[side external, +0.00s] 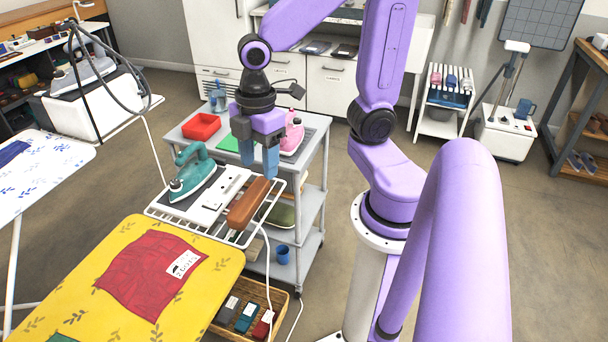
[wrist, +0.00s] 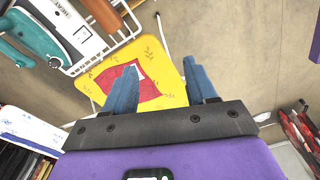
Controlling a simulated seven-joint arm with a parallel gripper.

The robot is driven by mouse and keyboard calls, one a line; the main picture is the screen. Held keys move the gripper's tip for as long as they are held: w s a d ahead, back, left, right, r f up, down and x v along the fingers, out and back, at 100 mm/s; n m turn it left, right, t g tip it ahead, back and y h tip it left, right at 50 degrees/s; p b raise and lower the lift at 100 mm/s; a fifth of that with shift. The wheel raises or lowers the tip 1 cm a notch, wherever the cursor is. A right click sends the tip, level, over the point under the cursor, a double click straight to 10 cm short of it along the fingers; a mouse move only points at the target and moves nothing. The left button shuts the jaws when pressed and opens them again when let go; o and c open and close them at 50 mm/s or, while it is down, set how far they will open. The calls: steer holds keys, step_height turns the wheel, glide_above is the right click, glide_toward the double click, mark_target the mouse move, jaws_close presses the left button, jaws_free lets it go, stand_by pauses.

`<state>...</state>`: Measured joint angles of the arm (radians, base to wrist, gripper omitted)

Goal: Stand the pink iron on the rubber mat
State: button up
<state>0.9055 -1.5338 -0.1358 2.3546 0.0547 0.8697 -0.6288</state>
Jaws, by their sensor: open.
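The pink iron (side external: 292,134) is on the top of the grey cart, partly hidden behind my gripper in the side view. I cannot clearly tell whether it is upright on its heel or flat. A grey patch (side external: 316,124) shows beside it on the cart top; I cannot tell for sure that this is the rubber mat. My gripper (side external: 257,162) is open and empty, pointing down above the cart, in front of the pink iron. In the wrist view its blue fingers (wrist: 163,74) are spread with nothing between them. The pink iron is not visible there.
A teal iron (side external: 193,172) and a brown padded block (side external: 249,203) are on the white rack at the cart's front. A red tray (side external: 201,126) and a green sheet (side external: 228,144) are behind. A yellow ironing board (side external: 200,243) stands in front.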

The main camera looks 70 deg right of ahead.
steer(key=s+a+m, duration=0.1)
steer(key=s, duration=0.9)
steer(key=shift+a, duration=0.4)
